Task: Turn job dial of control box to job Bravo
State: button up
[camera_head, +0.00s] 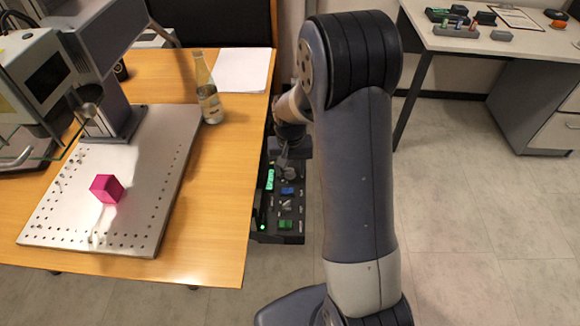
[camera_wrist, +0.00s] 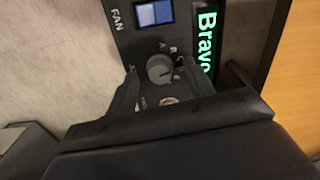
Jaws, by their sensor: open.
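The dark control box (camera_head: 278,238) stands low beside the wooden table in the head view. In the wrist view, its round grey job dial (camera_wrist: 160,68) has letter marks around it. The lit green display (camera_wrist: 207,42) beside the dial reads "Bravo". My gripper (camera_wrist: 162,80) is open, with one finger on each side of the dial. I cannot tell whether either finger touches it. In the head view, my gripper (camera_head: 288,155) is above the box, and my arm partly hides it.
A blue-and-white switch (camera_wrist: 154,13) marked FAN is on the same panel. The wooden table (camera_head: 225,240) is just left of the box, carrying the laser marker's perforated plate (camera_head: 150,200), a magenta cube (camera_head: 106,189) and a bottle (camera_head: 208,95).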

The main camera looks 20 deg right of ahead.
aim_at(290, 171)
notch_tip(290, 171, up, 11)
jog(key=p, duration=0.1)
jog(key=shift+f, duration=0.2)
jog(key=shift+f, duration=0.1)
notch_tip(290, 171, down, 11)
jog(key=shift+r+b, duration=0.15)
jog(key=shift+b, duration=0.45)
jog(key=shift+n, duration=0.3)
